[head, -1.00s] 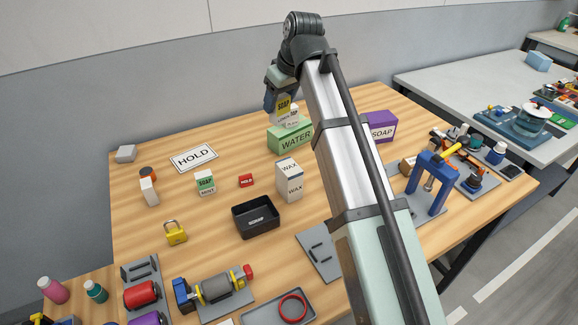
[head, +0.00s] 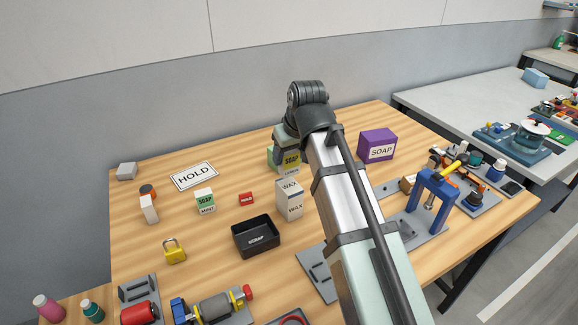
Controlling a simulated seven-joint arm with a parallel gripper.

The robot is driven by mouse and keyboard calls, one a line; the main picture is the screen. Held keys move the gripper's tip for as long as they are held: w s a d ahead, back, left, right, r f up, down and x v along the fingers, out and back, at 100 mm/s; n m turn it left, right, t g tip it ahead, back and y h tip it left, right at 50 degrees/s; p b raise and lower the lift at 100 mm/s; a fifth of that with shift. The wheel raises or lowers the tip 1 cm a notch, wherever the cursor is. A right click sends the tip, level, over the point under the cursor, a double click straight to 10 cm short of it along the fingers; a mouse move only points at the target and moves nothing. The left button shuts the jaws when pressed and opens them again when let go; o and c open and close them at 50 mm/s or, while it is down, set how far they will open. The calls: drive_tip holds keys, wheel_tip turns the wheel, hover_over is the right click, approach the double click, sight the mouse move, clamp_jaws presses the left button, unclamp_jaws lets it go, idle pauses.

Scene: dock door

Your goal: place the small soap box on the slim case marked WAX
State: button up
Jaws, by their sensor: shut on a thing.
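A small soap box (head: 291,165) with a dark and yellow SOAP label hangs in my gripper (head: 287,152), which is shut on it. The slim white case marked WAX (head: 295,209) stands upright on the table, just below the held box in the head view. The box's lower edge appears close to the case's top; I cannot tell whether they touch or how they line up in depth. Part of the gripper's fingers is hidden by the wrist and the box.
The green WATER box (head: 271,157) is mostly hidden behind my gripper. A green-and-white SOAP MINT box (head: 205,201), a black SCRAP tray (head: 256,249) and a HOLD sign (head: 194,176) lie left. A purple SOAP box (head: 378,145) and blue frame (head: 431,203) stand right.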

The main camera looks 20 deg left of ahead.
sight(289, 165)
drive_tip(key=shift+f, duration=1.95)
drive_tip(key=shift+f, duration=0.2)
drive_tip(key=o, duration=1.1)
drive_tip(key=shift+r, duration=0.15)
drive_tip(key=v, duration=1.2)
